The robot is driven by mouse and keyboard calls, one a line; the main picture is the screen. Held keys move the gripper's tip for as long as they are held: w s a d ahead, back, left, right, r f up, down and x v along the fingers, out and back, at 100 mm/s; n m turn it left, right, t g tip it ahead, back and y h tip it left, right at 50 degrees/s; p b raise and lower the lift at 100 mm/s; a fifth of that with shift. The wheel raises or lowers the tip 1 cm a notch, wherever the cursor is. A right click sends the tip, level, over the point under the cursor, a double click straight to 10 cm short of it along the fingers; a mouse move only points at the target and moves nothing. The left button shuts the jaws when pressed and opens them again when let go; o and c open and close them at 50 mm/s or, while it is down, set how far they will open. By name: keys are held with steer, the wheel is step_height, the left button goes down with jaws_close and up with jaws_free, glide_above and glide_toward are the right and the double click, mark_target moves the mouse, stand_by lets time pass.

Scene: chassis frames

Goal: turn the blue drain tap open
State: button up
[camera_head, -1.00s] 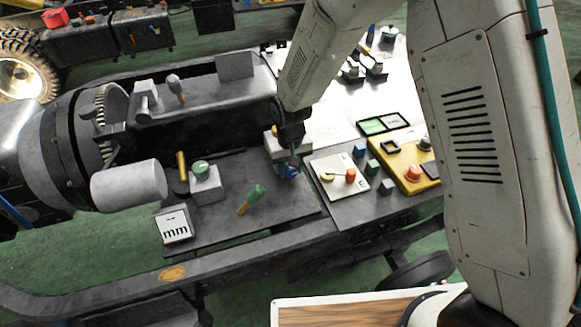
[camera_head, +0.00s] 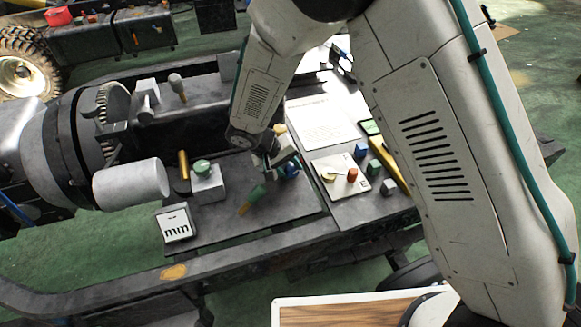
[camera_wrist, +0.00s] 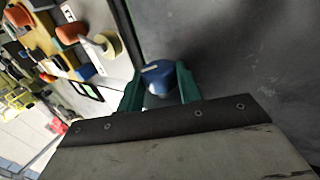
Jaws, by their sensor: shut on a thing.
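The blue drain tap (camera_head: 290,171) is at the right edge of the dark plate, mostly hidden behind my gripper in the head view. In the wrist view the blue tap (camera_wrist: 158,72) is between the two green fingers of my gripper (camera_wrist: 159,86). The fingers are shut on its sides. In the head view my gripper (camera_head: 286,166) comes in tilted from the upper left. How far the tap is turned cannot be told.
A green-handled tap (camera_head: 251,200) lies close left of my gripper. A green knob on a grey block (camera_head: 208,184) and a grey cylinder (camera_head: 130,184) stand further left. A white panel (camera_head: 341,177) with knobs is just right. A white sheet (camera_head: 322,120) lies behind.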

steer(key=shift+a+h, duration=0.1)
steer(key=shift+h, duration=0.5)
steer(key=o, duration=1)
